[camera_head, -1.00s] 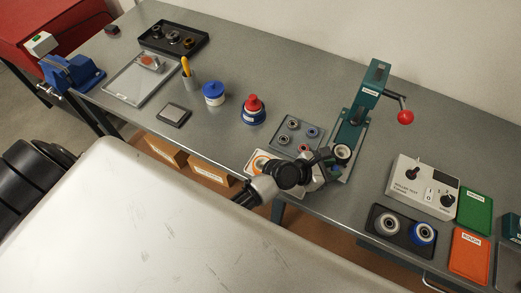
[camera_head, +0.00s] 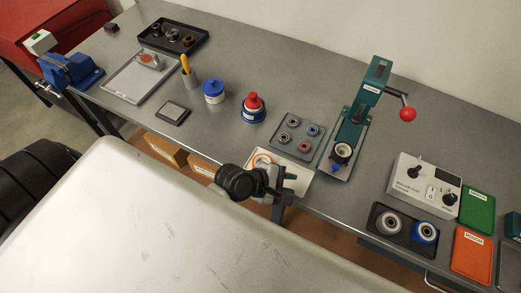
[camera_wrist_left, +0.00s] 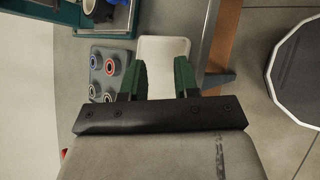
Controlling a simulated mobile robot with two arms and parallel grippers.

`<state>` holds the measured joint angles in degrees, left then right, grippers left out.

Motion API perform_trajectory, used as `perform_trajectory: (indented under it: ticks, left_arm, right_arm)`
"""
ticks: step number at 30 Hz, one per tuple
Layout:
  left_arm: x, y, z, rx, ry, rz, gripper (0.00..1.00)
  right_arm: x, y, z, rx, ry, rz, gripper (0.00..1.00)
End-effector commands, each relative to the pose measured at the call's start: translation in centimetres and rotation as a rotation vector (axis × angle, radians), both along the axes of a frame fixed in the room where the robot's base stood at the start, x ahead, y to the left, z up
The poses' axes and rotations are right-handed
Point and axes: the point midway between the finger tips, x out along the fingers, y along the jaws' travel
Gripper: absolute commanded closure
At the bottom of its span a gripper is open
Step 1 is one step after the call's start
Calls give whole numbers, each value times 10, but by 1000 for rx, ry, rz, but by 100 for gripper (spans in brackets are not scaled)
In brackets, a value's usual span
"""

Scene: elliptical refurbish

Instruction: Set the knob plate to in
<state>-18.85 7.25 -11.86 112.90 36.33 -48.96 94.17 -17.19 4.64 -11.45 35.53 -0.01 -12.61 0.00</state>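I cannot tell for sure which part is the knob plate. The green press (camera_head: 372,85) has a base plate (camera_head: 342,172) that carries a light ring-shaped part and a small blue piece (camera_head: 335,168) at its near end. The grey test station (camera_head: 425,180) has black knobs on its face. My left gripper (camera_head: 289,184) is left of and nearer than the press base, over a white tray (camera_head: 303,183) at the table's front edge. In the left wrist view its green fingers (camera_wrist_left: 161,80) are apart with nothing between them; the white tray (camera_wrist_left: 165,50) lies beyond. My right gripper is not in view.
A grey tray (camera_head: 297,137) with several rings lies behind the gripper. A red-capped blue container (camera_head: 253,108) stands left of it. A black tray (camera_head: 385,237) with two rollers, an orange mat (camera_head: 472,252) and a green mat (camera_head: 478,208) are at right.

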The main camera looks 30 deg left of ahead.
Motion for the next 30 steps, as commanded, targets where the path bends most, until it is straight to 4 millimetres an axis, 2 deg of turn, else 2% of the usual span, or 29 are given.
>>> perform_trajectory:
  ticks: [9, 18, 24, 30]
  left_arm:
    - [-23, 19, -24, 372, -133, -283, 70]
    - [-44, 39, -42, 667, -217, -564, 70]
    - [-52, 47, -47, 770, -243, -677, 70]
    - [-54, 49, -48, 797, -249, -709, 70]
  right_arm:
    - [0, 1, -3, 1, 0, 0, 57]
    - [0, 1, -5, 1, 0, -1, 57]
    - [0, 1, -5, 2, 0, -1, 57]
    - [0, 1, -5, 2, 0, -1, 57]
